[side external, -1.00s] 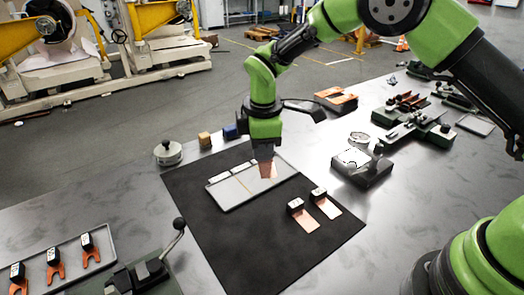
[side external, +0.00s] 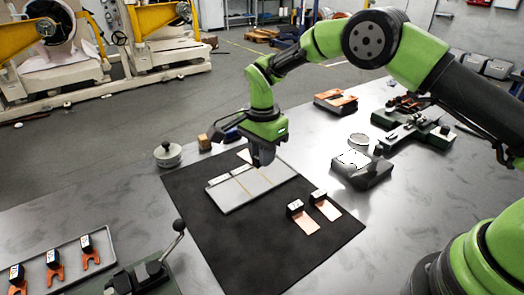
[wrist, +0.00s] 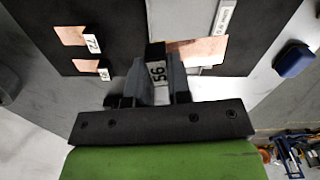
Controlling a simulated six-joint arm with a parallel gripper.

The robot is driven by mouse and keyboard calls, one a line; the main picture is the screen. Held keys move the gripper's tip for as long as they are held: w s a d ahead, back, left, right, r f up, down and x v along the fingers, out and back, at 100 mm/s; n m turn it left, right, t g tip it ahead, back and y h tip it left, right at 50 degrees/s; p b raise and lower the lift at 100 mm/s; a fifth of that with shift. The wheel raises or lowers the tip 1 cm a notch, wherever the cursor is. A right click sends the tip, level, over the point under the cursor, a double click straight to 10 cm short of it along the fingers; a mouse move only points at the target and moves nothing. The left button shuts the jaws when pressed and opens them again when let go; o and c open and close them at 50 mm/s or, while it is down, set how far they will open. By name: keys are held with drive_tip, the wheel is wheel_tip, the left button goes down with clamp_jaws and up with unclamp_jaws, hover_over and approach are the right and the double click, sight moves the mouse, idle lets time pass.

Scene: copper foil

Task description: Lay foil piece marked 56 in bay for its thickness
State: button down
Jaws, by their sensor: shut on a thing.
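My gripper (side external: 262,160) is shut on the black block marked 56 (wrist: 157,70), which shows between the fingers in the wrist view. Its copper foil (wrist: 205,50) reaches out to the right of the block there. A white label strip (wrist: 223,18) on the tray is too small to read fully. I cannot tell whether the foil touches the tray.
Two more copper pieces with black blocks (side external: 305,224) (side external: 328,210) lie on the mat (side external: 245,255) right of the tray. A blue block (wrist: 293,60) and a round lidded pot (side external: 168,154) stand beyond the mat. A lever tool (side external: 150,270) is at the front left.

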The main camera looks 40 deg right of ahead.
drive_tip(key=shift+f+m, duration=0.1)
drive_tip(key=shift+m, duration=0.7)
drive_tip(key=shift+f, duration=0.15)
hover_over(262, 187)
drive_tip(key=shift+f, duration=2.15)
drive_tip(key=shift+f, duration=1.3)
drive_tip(key=c, duration=1.4)
unclamp_jaws()
drive_tip(key=shift+r, duration=1.5)
drive_tip(key=o, duration=0.6)
